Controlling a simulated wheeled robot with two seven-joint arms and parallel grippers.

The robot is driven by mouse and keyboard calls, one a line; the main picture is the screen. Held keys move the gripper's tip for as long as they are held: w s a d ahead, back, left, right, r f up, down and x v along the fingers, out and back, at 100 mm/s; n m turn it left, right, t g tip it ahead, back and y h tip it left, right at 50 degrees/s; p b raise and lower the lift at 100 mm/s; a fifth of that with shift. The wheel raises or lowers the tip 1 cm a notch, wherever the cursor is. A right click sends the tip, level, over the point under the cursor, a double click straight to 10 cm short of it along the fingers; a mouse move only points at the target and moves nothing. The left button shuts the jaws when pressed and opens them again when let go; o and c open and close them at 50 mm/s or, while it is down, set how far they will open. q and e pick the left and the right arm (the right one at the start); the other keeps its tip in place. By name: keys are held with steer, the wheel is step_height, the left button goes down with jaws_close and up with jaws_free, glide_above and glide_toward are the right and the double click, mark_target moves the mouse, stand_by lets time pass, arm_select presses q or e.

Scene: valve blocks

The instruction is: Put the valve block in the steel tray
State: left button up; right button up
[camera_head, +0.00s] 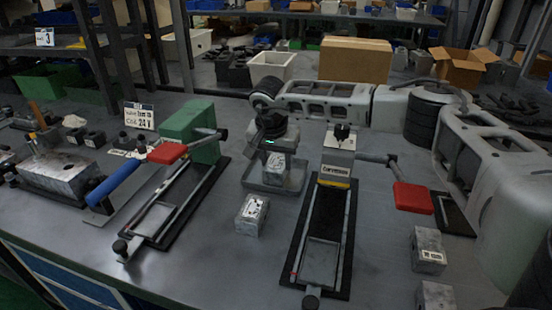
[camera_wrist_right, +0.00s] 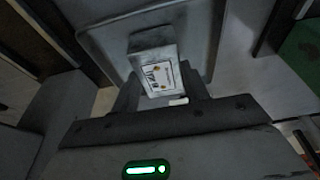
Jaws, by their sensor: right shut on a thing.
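My right gripper (camera_head: 276,158) points down over the steel tray (camera_head: 262,188) in the middle of the bench and is shut on a grey valve block (camera_head: 287,176) with a white label. In the right wrist view the valve block (camera_wrist_right: 152,62) sits between the two fingers (camera_wrist_right: 160,90), with the tray's rim (camera_wrist_right: 95,45) around it. The block is within the tray's outline; whether it touches the floor of the tray I cannot tell. My left gripper is not in view.
A loose labelled block (camera_head: 252,215) lies in front of the tray. More blocks (camera_head: 428,250) lie at the front right. A green-headed fixture (camera_head: 190,135) stands left and a grey fixture with a red handle (camera_head: 325,215) stands right. Cardboard boxes (camera_head: 355,60) are behind.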

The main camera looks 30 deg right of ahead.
steer(key=o, duration=1)
steer(key=shift+f, duration=0.15)
steer(key=o, duration=0.4)
steer(key=v, duration=1.2)
steer(key=shift+r, duration=0.2)
